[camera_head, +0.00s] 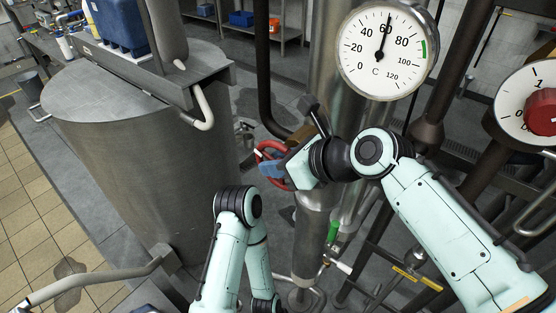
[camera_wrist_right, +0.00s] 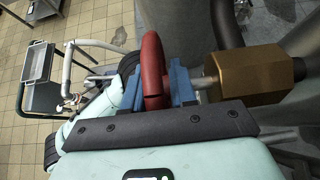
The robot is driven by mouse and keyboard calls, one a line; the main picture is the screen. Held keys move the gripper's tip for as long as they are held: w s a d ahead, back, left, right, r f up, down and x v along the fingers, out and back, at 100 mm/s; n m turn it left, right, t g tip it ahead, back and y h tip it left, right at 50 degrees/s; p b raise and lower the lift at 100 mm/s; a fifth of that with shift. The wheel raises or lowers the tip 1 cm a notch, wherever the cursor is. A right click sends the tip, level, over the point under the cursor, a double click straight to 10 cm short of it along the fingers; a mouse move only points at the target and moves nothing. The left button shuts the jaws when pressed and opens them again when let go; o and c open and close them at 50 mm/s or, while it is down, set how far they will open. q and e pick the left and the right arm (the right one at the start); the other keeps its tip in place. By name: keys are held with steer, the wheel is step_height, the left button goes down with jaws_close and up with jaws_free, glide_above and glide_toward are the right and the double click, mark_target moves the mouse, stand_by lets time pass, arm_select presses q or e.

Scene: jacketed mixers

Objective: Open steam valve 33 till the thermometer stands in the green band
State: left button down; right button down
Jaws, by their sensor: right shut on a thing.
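The red handwheel of the steam valve (camera_head: 268,149) sits left of the steel column in the head view. My right gripper (camera_head: 272,169), with blue fingers, is shut on its rim. In the right wrist view the red rim (camera_wrist_right: 152,65) stands between the two blue fingers, and a stem runs right to the brass valve body (camera_wrist_right: 250,76). No valve number is legible. The thermometer (camera_head: 383,50) is a round white dial; its needle points at about 60. Its green band (camera_head: 424,49) lies at the right, between 80 and 100, so the needle is below it. My left gripper is not in view.
A large steel vessel (camera_head: 140,130) fills the left. A second dial with a red knob (camera_head: 541,111) is at the right edge. Pipes and a green-handled valve (camera_head: 333,231) stand below the wheel. Tiled floor (camera_head: 30,205) is clear at the far left.

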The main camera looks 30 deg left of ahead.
stand_by(0.4)
steer(key=c, duration=1)
jaws_free()
steer(key=v, duration=0.5)
steer(key=shift+w+r, duration=0.1)
steer(key=shift+r, duration=0.05)
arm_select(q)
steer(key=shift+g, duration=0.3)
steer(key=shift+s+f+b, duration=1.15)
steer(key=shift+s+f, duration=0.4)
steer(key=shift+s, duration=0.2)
arm_select(e)
steer(key=s+d, duration=0.1)
steer(key=d, duration=1.1)
